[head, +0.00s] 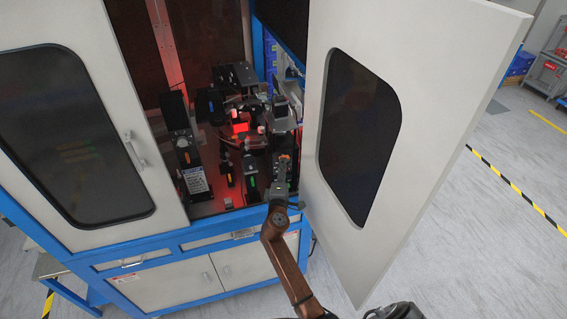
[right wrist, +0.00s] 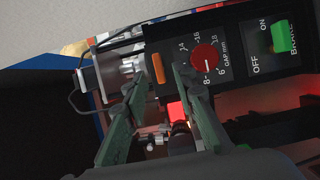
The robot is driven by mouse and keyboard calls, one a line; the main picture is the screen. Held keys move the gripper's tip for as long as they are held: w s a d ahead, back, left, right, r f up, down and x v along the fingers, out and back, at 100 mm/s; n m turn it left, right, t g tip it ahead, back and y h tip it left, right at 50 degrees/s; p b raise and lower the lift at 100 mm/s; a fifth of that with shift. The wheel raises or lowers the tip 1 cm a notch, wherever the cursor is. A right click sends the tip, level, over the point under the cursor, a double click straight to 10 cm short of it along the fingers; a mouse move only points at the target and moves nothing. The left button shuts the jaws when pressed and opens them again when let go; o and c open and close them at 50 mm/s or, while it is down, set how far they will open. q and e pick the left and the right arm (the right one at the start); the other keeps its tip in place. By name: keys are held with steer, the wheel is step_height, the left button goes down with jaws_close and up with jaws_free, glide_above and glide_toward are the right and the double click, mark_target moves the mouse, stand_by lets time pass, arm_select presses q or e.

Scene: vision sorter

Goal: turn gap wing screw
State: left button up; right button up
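In the right wrist view, a dark panel carries a round red dial (right wrist: 205,57) marked "GAP mm" with numbers around it. An upright orange bar (right wrist: 158,68), likely the wing screw, stands left of the dial. My right gripper (right wrist: 159,78) has its two green fingers apart, with the orange bar showing between their tips. I cannot tell whether either finger touches it. In the head view my right gripper (head: 280,182) reaches into the open cabinet from the front; the dial cannot be made out there. My left gripper is not in view.
A green brake switch (right wrist: 280,36) marked ON and OFF sits right of the dial. The open cabinet door (head: 425,110) stands close right of my arm. The left door (head: 135,120) is shut. Several dark devices and a red-lit area (head: 240,128) fill the cabinet.

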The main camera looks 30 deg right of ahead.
steer(key=v, duration=0.4)
stand_by(0.4)
